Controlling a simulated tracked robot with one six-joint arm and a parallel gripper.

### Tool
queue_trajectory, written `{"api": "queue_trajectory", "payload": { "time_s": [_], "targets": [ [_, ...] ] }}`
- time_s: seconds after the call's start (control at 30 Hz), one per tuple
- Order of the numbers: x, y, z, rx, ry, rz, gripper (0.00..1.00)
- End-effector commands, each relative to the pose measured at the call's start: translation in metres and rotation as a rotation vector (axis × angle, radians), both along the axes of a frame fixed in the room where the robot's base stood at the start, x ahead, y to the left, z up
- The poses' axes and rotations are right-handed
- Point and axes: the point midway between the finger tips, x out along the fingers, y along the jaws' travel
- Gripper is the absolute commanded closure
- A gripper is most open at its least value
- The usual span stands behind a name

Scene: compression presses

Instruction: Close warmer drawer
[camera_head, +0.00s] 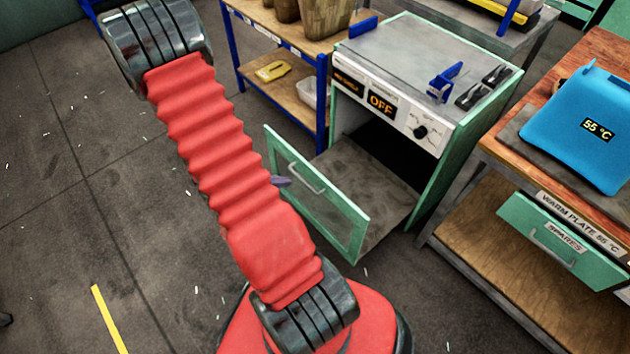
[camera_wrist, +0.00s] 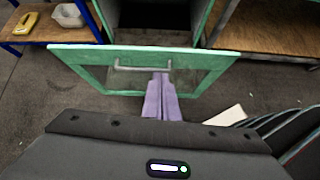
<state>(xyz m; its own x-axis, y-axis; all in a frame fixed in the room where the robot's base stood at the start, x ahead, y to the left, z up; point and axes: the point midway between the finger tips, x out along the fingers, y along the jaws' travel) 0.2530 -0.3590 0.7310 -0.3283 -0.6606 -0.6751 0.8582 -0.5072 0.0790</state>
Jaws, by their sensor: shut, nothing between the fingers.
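The warmer drawer (camera_head: 312,196) has a green-framed front with a metal handle and stands pulled well out of the green and white cabinet (camera_head: 395,85). In the wrist view the drawer front (camera_wrist: 85,70) spans the middle of the picture, with its handle (camera_wrist: 128,67) at centre. My gripper (camera_wrist: 161,80) shows there as two purple fingers, shut with nothing between them, their tips at the handle. I cannot tell whether they touch it. In the head view only a small purple part of my gripper (camera_head: 281,182) shows beside the drawer front; my red arm hides the rest.
A blue-legged shelf table (camera_head: 290,100) stands left of the cabinet. A wooden bench (camera_head: 520,250) with a green spares drawer (camera_head: 560,240) and a blue 55 °C item (camera_head: 575,130) stands to the right. The floor at the left is mostly clear.

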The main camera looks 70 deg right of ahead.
Motion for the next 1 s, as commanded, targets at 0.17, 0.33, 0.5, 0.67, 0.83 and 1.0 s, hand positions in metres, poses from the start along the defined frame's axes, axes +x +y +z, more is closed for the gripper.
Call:
{"api": "queue_trajectory", "payload": {
  "time_s": [0.17,0.33,0.5,0.67,0.83,1.0],
  "targets": [
    [-0.012,-0.004,-0.028,0.035,0.058,0.052,1.0],
    [-0.014,-0.004,-0.034,0.043,0.069,0.066,1.0],
    [-0.014,-0.004,-0.033,0.042,0.069,0.065,1.0],
    [-0.015,-0.005,-0.034,0.042,0.069,0.063,1.0],
    [-0.019,-0.012,-0.041,0.043,0.07,0.061,1.0],
    [-0.026,-0.025,-0.055,0.043,0.07,0.059,1.0]
  ]
}}
